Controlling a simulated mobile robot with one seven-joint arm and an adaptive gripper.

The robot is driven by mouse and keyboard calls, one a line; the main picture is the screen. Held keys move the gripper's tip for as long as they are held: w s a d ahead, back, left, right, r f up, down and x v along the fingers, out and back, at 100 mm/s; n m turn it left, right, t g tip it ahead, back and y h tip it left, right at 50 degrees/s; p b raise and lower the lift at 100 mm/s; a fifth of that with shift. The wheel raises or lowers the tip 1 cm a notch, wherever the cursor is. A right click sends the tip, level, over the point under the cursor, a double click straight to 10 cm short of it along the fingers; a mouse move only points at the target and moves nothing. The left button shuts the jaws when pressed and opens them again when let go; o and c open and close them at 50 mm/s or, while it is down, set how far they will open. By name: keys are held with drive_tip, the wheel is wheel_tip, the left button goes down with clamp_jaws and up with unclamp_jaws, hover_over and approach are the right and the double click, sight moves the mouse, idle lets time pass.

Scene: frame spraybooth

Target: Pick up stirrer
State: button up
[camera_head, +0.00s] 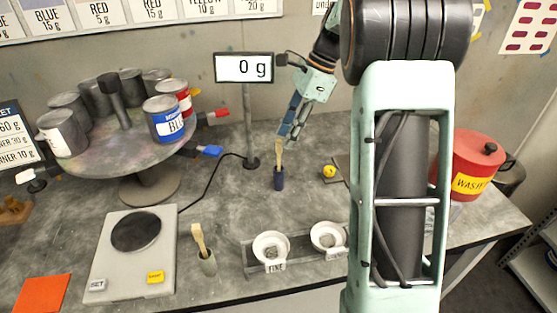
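A scale (105,275) and round can stand (95,172) are at left. Behind the gripper is a "0 g" display (244,68). Two white cups (271,248) (327,236) sit at front, a yellow item (329,171) right of the holder, a red waste bin (477,163) far right.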

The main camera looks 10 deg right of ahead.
sight(279, 153)
drive_tip(key=x, duration=0.5)
drive_tip(key=shift+w+a+f, duration=0.1)
drive_tip(key=shift+w, duration=0.15)
clamp_jaws()
